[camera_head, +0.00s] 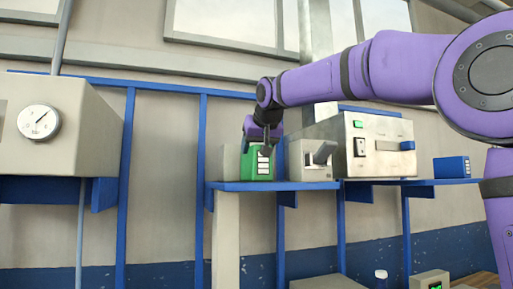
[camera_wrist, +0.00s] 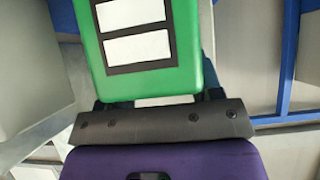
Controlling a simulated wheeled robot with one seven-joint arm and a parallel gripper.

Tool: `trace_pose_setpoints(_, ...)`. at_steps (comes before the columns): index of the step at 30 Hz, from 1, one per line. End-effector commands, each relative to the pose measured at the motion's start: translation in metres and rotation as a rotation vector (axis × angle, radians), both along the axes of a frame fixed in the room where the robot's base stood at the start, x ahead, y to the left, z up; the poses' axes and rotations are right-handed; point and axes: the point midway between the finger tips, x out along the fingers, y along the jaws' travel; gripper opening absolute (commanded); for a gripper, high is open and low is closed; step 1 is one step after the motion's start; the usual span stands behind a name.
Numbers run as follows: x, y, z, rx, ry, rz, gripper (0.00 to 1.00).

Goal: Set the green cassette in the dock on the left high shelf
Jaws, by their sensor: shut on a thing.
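The green cassette (camera_head: 257,163), with white labels on a dark panel, is upright at the left end of the high shelf (camera_head: 232,186). My gripper (camera_head: 259,143) is above it and shut on its upper part. The cassette also fills the top middle of the wrist view (camera_wrist: 186,75), close against the gripper. A pale block (camera_head: 230,163), perhaps part of the dock, shows just left of and behind the cassette. I cannot tell whether the cassette's base touches the shelf or sits in the dock.
A grey box with a lever (camera_head: 308,170) stands close right of the cassette. Farther right are a control box (camera_head: 380,158) and a blue cassette (camera_head: 451,167). Blue uprights (camera_head: 199,150) stand behind.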

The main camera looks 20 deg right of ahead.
Motion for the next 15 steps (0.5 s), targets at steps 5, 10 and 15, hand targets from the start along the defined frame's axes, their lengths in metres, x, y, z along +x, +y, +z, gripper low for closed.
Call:
trace_pose_setpoints(5,0.0001,-0.0001,-0.0013,0.0,0.0,0.0,0.78)
trace_pose_setpoints(10,0.0,-0.0001,-0.0013,0.0,0.0,0.0,0.85)
trace_pose_setpoints(15,0.0001,-0.0001,0.0002,0.0,0.0,0.0,0.85)
